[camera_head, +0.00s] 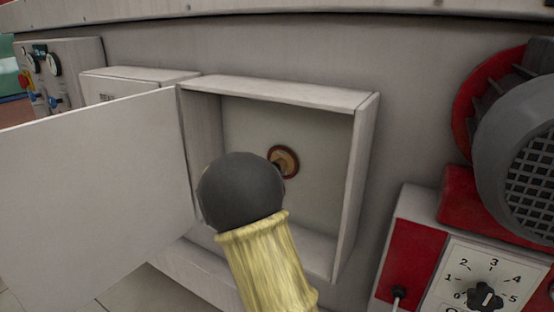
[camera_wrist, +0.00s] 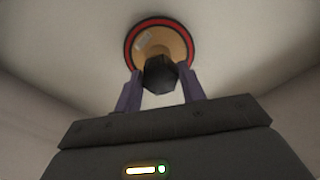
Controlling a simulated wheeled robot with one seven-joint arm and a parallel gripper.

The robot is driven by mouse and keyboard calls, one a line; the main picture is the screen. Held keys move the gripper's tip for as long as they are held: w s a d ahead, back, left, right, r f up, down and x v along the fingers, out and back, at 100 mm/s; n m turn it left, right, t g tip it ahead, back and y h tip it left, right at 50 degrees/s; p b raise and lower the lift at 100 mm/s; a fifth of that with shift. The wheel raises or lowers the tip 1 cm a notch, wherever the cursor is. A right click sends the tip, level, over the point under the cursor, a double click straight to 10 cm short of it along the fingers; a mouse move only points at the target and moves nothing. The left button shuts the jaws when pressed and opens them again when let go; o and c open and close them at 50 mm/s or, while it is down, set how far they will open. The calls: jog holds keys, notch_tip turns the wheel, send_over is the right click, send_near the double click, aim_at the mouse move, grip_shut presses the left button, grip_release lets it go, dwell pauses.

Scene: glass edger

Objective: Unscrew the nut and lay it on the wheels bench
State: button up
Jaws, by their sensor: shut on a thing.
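The nut (camera_wrist: 159,75) is a dark hexagonal piece at the middle of the wheel in the wrist view. The wheel (camera_wrist: 177,36) is a tan disc with a red and dark rim and a small label. My gripper (camera_wrist: 160,81) has its two purple fingers on either side of the nut, shut on it. The nut appears in front of the disc; whether they touch is unclear. In the head view the wheel (camera_head: 291,152) is on the back wall of an open box, and my arm hides the gripper and most of the nut. The wheels bench is not identifiable.
The open box (camera_head: 365,150) has side walls close around the wheel. Its white door (camera_head: 90,200) stands open to the left. A grey motor (camera_head: 500,130) and a red-and-white dial panel (camera_head: 455,275) are at right. A gauge panel (camera_head: 75,60) is at far left.

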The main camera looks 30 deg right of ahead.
jog(key=n+p, duration=1.8)
jog(key=p, duration=0.3)
jog(key=shift+f+p, duration=0.15)
jog(key=shift+p, duration=0.15)
jog(key=o, duration=0.9)
